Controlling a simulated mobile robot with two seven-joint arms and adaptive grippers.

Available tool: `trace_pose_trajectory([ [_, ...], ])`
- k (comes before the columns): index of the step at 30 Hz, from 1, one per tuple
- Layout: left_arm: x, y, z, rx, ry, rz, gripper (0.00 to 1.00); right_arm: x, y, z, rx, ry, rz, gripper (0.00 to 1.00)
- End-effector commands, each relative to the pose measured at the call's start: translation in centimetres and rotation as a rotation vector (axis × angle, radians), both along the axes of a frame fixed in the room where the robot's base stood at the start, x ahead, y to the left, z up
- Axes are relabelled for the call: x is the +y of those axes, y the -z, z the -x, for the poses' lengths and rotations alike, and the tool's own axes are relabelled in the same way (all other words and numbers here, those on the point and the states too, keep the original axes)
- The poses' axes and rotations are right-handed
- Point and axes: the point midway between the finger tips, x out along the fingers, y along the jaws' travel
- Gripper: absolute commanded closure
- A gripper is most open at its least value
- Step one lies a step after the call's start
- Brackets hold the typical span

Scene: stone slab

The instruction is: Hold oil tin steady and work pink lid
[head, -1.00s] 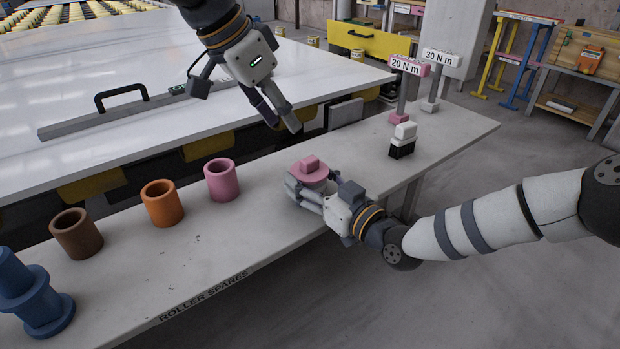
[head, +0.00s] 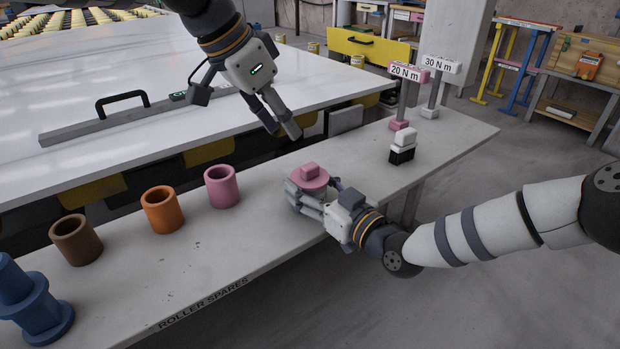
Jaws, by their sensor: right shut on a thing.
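The pink lid (head: 309,177) with its raised block grip sits on top of the oil tin, near the right part of the grey bench. The tin's body is mostly hidden by the lid and by my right gripper (head: 300,197). My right gripper is shut on the oil tin from its right side, below the lid. My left gripper (head: 284,131) hangs above and to the left of the lid, pointing down, with nothing between its fingers. Its fingers look apart.
A pink cup (head: 222,190), an orange cup (head: 162,212), a brown cup (head: 76,242) and a blue spool (head: 38,305) stand to the left on the bench. A black-and-white block (head: 402,150) and torque posts marked 20 N m (head: 402,100) and 30 N m (head: 433,92) stand at right.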

Motion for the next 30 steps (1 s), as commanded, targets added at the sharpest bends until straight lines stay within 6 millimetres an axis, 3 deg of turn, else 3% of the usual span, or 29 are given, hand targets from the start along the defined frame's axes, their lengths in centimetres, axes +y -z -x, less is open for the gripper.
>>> trace_pose_trajectory([
  [7,0.0,0.0,0.0,0.0,0.0,0.0,0.67,0.0,0.0,0.0,-0.001,0.0,0.001,0.94],
  [8,0.0,0.0,0.0,0.0,0.0,0.0,0.67,0.0,0.0,0.0,-0.001,0.0,0.001,0.4],
  [10,0.0,0.0,0.0,0.0,0.0,0.0,0.67,0.0,0.0,0.0,-0.001,0.0,0.001,0.24],
  [11,0.0,0.0,0.0,0.0,0.0,0.0,0.67,0.0,0.0,0.0,0.0,0.0,0.0,0.21],
  [22,0.0,0.0,0.0,0.0,0.0,0.0,0.67,-0.5,0.0,0.5,0.001,0.001,0.001,0.21],
  [30,0.0,0.0,0.0,0.0,0.0,0.0,0.67,-4.8,0.0,5.8,0.003,0.002,-0.001,0.21],
])
